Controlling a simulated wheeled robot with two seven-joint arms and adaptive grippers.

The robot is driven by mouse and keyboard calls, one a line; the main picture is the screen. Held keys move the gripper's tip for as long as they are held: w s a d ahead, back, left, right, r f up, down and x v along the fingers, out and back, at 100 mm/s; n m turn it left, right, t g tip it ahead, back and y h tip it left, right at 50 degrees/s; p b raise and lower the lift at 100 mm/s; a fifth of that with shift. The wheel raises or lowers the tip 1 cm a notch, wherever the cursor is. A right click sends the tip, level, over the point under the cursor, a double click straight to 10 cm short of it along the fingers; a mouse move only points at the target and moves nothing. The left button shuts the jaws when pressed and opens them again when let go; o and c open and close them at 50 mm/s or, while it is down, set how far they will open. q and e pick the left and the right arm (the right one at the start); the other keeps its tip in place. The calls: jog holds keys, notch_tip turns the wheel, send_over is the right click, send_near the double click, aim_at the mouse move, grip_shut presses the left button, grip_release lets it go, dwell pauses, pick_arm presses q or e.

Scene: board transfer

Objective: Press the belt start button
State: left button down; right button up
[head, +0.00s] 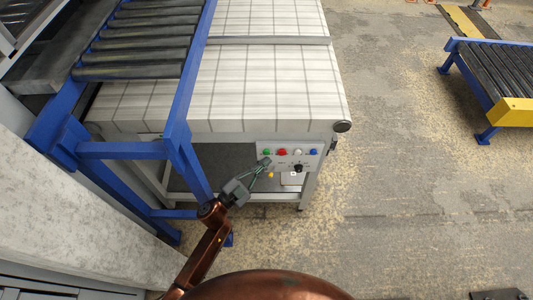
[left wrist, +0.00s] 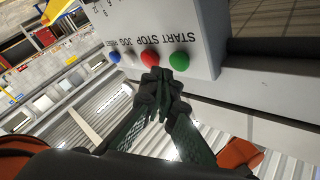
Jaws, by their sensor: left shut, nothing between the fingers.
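The control panel (head: 300,158) on the end of the belt table carries a row of green, red, white and blue buttons. The green button (head: 267,152) is at the row's left end in the head view. In the left wrist view, the green button (left wrist: 181,61) sits by the upside-down word START. The red button (left wrist: 150,58) sits by STOP. My left gripper (head: 265,164) is shut and empty, just in front of the panel near the green button. In the left wrist view its fingertips (left wrist: 161,78) overlap the red button's edge, close to the green one. Contact cannot be told.
The white-tiled belt (head: 260,85) lies above the panel. A blue-framed roller conveyor (head: 135,45) stands at the left, its frame leg (head: 185,160) close to my left arm. Another roller conveyor (head: 495,75) is at the far right. The floor between is open.

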pick_arm(q)
jog(key=shift+w, duration=0.1)
jog(key=shift+w, duration=0.3)
